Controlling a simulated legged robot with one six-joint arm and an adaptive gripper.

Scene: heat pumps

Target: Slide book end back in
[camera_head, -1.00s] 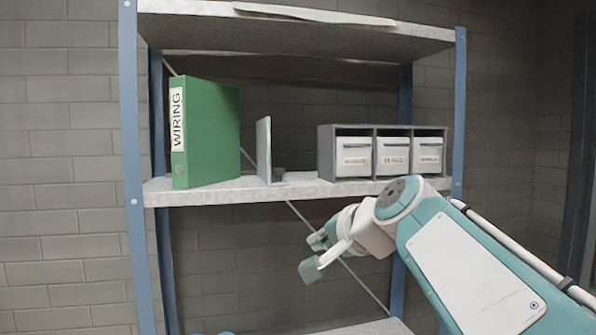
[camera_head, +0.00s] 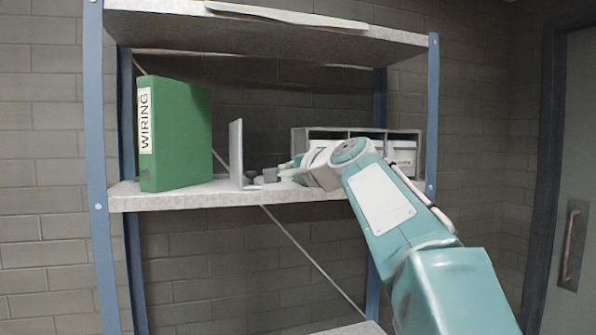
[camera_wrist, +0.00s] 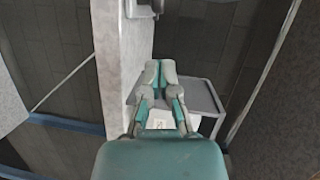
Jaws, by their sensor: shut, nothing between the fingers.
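The grey metal book end (camera_head: 237,153) stands upright on the middle shelf (camera_head: 225,200), to the right of the green WIRING binder (camera_head: 178,135) with a gap between them. My gripper (camera_head: 264,177) is shut and empty, at shelf height just right of the book end. I cannot tell whether the fingertips touch the book end's base. In the wrist view the shut fingers (camera_wrist: 160,70) point up the picture along the pale shelf (camera_wrist: 122,55), with a grey piece, probably the book end (camera_wrist: 145,8), beyond them.
A grey cubby unit (camera_head: 335,132) with white labelled boxes stands at the right of the shelf, partly hidden behind my arm. Blue posts (camera_head: 432,115) bound the shelf, and an upper shelf (camera_head: 270,32) hangs above. A door (camera_head: 572,190) is at far right.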

